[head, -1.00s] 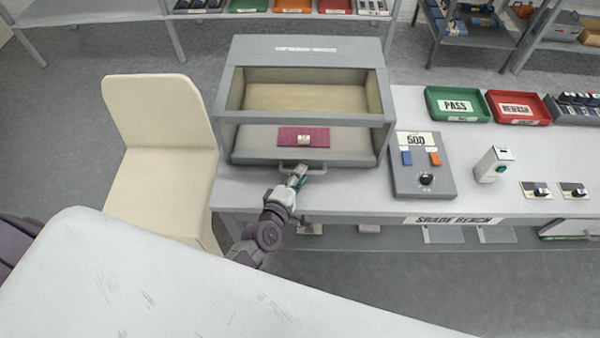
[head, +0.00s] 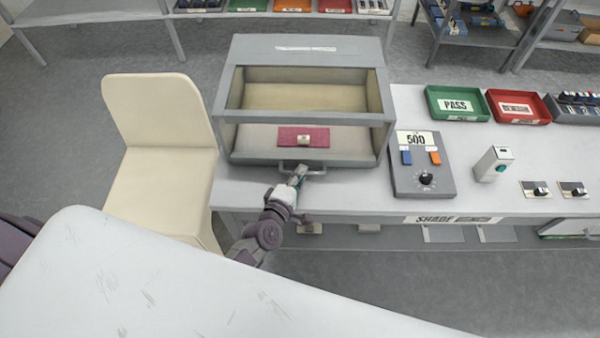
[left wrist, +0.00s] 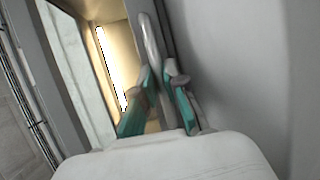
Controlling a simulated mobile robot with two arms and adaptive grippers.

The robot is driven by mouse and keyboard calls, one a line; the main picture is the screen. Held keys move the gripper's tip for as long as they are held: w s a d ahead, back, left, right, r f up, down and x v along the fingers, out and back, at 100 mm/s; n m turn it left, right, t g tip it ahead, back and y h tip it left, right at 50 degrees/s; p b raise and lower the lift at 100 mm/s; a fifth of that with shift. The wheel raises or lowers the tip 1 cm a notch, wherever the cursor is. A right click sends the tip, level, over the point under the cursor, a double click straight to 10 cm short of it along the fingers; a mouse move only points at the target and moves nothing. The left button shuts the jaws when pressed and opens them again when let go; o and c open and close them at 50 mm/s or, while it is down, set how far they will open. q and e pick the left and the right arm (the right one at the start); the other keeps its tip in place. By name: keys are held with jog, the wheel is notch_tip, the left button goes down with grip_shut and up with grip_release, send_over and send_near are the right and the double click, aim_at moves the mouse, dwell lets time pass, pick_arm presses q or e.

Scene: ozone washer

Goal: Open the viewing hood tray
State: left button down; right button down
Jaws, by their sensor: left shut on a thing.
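The grey viewing hood (head: 232,100) stands on the bench, with an open window in its upper front. Its tray (head: 250,138) shows at the bottom of the hood, with a dark red pad (head: 288,132) and a small pale piece (head: 304,140) on it. A bar handle (head: 318,172) runs along the tray's front; it also shows in the left wrist view (left wrist: 150,40). My left gripper (head: 297,178) is shut on this handle, its green-padded fingers (left wrist: 162,95) on either side of the bar. My right gripper is not in view.
Green (head: 435,110) and red (head: 540,112) trays lie farther right. A cream chair (head: 150,200) stands left of the bench. Bare bench lies between hood and control box.

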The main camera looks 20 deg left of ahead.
pick_arm(q)
jog(key=s+d, duration=0.2)
jog(key=s, duration=0.7)
jog(key=s+d, duration=0.3)
jog(key=s, duration=0.7)
jog(key=shift+d, duration=0.25)
jog(key=c, duration=1.5)
grip_release()
jog(key=v, duration=1.2)
